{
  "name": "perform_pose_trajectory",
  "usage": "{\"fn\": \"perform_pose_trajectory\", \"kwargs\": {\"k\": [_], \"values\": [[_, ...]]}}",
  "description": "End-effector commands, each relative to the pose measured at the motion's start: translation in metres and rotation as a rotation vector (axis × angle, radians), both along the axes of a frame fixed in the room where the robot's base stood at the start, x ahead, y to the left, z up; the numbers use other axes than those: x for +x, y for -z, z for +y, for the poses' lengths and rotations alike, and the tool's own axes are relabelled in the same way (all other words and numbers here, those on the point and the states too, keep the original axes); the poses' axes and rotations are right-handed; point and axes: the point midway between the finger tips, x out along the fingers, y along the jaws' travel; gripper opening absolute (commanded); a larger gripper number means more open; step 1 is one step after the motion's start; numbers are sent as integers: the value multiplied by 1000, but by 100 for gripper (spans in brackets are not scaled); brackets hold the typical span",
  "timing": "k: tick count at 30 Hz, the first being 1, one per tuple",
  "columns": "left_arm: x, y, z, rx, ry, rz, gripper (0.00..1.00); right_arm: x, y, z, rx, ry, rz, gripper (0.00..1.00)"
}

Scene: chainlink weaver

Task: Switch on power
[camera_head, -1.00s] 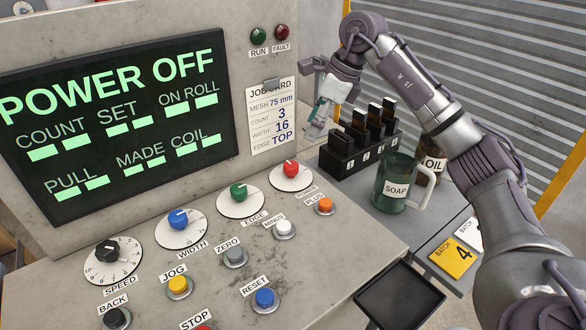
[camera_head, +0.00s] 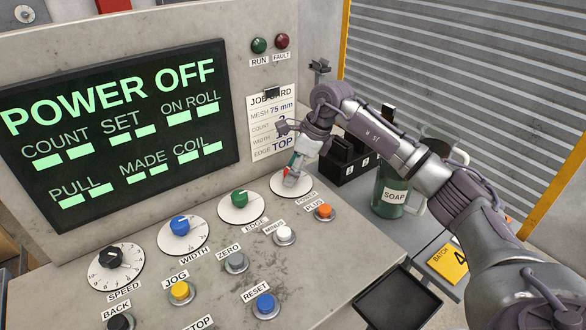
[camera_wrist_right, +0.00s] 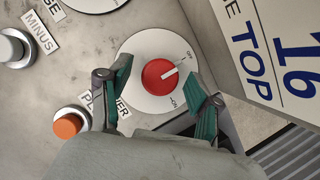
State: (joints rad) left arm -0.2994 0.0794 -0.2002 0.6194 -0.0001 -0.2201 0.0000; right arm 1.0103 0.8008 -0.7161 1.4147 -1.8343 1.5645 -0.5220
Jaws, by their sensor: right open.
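The red power knob (camera_wrist_right: 158,77) sits on a white round dial marked OFF and ON. Its white pointer line points towards OFF. In the head view the power dial (camera_head: 290,189) is at the right end of the dial row, and its knob is mostly hidden behind my right gripper (camera_head: 292,168). My right gripper is open above the knob. In the wrist view its green-padded fingers stand on either side of the knob, apart from it. The screen (camera_head: 110,125) reads POWER OFF. My left gripper is not in view.
An orange plus button (camera_head: 324,211) and a white minus button (camera_head: 284,235) lie near the dial. The green edge knob (camera_head: 239,197) is to its left. A soap mug (camera_head: 390,190) and a black tray (camera_head: 393,298) stand to the right.

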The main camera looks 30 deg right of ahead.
Motion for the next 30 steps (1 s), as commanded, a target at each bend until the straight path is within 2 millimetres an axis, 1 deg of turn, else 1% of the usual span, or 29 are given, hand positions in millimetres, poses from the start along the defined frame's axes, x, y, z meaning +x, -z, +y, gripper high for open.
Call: {"fn": "perform_pose_trajectory", "kwargs": {"k": [1,8,9,12,17,22,26,30], "values": [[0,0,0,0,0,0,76,0,0,0,0,0,0,63],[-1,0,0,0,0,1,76,0,0,0,0,0,0,25],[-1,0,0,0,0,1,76,0,0,0,0,0,0,18],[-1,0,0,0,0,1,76,0,0,0,0,0,0,4],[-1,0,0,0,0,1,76,0,0,-1,-1,8,0,4],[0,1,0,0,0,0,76,-1,-1,-1,-2,54,-1,4],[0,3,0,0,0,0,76,-1,-1,0,-4,124,-3,4],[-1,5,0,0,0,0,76,-1,0,0,-4,233,-3,4]]}}
